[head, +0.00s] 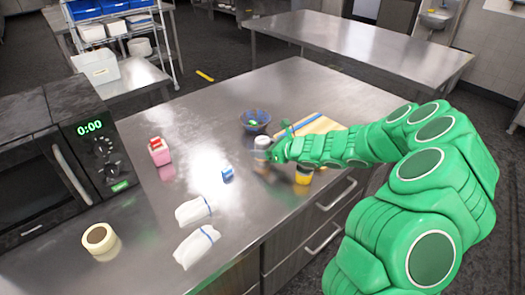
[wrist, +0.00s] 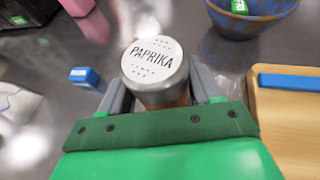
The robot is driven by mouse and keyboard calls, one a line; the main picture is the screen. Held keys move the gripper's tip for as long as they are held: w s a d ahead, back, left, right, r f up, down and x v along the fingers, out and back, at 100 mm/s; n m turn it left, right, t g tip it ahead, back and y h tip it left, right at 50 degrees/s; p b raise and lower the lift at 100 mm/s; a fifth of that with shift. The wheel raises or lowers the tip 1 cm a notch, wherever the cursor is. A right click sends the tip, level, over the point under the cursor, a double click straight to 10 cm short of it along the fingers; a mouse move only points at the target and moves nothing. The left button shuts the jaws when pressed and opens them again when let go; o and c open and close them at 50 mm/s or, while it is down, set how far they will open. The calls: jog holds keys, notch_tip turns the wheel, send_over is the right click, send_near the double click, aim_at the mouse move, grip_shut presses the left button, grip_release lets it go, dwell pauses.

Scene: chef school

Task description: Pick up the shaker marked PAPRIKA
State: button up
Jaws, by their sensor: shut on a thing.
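The shaker marked PAPRIKA (wrist: 154,62) has a round silver lid with dark lettering and holes, facing the wrist camera. In the head view its pale lid (head: 263,142) shows at the end of my green arm. My gripper (wrist: 158,88) is shut on the shaker, with one grey finger on each side of its body below the lid. The lower body is mostly hidden by the gripper. I cannot tell whether the shaker touches the counter.
A blue bowl (head: 255,121) and a cutting board (head: 318,127) are close by. A yellow-and-black container (head: 304,175) stands near the front edge. A small blue item (head: 228,174), pink container (head: 159,152), white cloths (head: 195,240) and tape roll (head: 101,241) lie left. A microwave (head: 50,160) stands far left.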

aim_at(262, 140)
jog(key=shift+r, duration=0.1)
jog(key=shift+r, duration=0.25)
jog(key=r, duration=0.3)
jog(key=shift+s+r, duration=0.15)
jog(key=shift+s, duration=0.1)
jog(key=s+d+r, duration=0.3)
jog(key=s+r, duration=0.6)
jog(key=s, duration=0.4)
jog(key=shift+d, duration=0.35)
